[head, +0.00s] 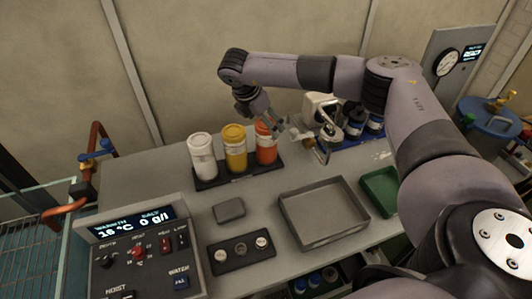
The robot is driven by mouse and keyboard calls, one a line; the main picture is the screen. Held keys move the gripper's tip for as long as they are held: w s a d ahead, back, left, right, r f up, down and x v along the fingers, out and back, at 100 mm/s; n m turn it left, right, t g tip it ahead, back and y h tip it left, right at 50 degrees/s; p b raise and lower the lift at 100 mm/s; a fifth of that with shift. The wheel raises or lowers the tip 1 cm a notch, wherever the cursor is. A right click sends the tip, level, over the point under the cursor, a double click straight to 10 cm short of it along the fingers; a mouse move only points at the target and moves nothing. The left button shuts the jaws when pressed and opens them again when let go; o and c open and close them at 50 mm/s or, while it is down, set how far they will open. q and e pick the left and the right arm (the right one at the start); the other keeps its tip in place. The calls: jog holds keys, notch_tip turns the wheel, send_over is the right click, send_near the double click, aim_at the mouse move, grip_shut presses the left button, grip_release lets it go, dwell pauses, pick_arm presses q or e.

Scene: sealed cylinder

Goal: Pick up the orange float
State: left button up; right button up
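The orange float (266,150) is an upright orange cylinder with a pale label, at the right end of a row in a dark holder (238,176). A yellow float (236,150) stands in the middle and a white one (202,158) at the left. My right gripper (284,127) hangs from the arm that comes in from the right. It is just above and beside the top of the orange float. Its fingers are small and partly lost against the background, so contact and opening are unclear. My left gripper is not in view.
A grey open tray (300,240) and a green tray (381,186) lie in front to the right. A metal-framed device (326,140) and blue-marked jars (355,124) stand right of the floats. A control panel (140,245) fills the front left.

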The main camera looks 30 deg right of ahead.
aim_at(266, 142)
jog(key=shift+d+f+p, duration=0.15)
jog(key=shift+f+p, duration=0.1)
jog(key=shift+p, duration=0.05)
jog(key=x, duration=0.1)
jog(key=p+x, duration=0.1)
jog(key=x, duration=0.1)
jog(key=shift+w+f+p, duration=0.25)
jog(key=shift+f+p, duration=0.05)
jog(key=shift+d+f, duration=0.2)
jog(key=shift+f, duration=0.25)
jog(key=shift+r, duration=0.1)
jog(key=shift+c, duration=0.8)
jog(key=shift+w, duration=0.1)
grip_shut()
